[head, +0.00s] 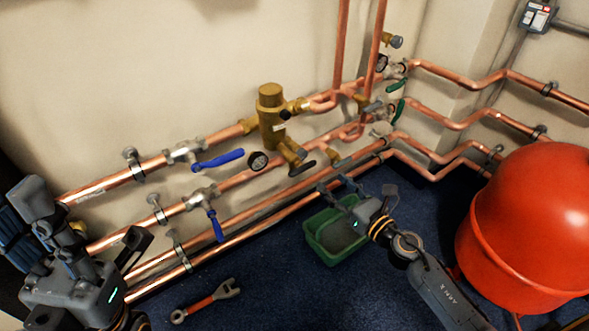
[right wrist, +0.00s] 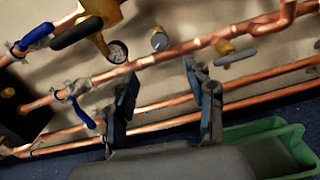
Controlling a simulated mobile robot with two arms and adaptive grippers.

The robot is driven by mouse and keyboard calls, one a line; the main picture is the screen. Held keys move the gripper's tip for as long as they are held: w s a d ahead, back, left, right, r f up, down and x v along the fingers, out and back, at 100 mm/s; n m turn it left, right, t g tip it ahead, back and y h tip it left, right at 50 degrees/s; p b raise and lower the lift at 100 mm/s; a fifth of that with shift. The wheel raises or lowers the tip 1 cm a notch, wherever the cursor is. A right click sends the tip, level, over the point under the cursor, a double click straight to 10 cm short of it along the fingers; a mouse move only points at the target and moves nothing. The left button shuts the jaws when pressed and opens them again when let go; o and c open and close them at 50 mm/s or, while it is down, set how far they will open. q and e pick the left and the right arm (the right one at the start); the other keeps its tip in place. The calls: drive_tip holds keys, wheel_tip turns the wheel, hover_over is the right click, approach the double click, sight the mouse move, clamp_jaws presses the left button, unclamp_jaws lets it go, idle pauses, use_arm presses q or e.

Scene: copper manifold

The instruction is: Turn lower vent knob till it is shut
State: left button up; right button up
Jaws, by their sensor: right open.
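The lower vent appears to be a small brass fitting with a grey bar-like knob (head: 342,161) on the lower pipe run. It also shows in the right wrist view as a grey bar knob (right wrist: 236,57) on brass. I cannot tell from its angle how far it is turned. My right gripper (head: 335,184) is open and empty, just below and in front of this knob, apart from it. In the wrist view its fingers (right wrist: 165,80) stand up in front of the pipes. My left gripper (head: 85,235) is at the lower left, away from the knob; its jaw opening is unclear.
A brass valve (head: 271,115) and a black handwheel (head: 302,168) stand left of the knob. A green bin (head: 318,238) is under my right gripper. A red tank (head: 530,220) stands at right, a red wrench (head: 205,300) on the floor.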

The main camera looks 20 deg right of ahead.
sight(304, 157)
drive_tip(key=x, duration=1.3)
drive_tip(key=shift+w, duration=0.35)
clamp_jaws()
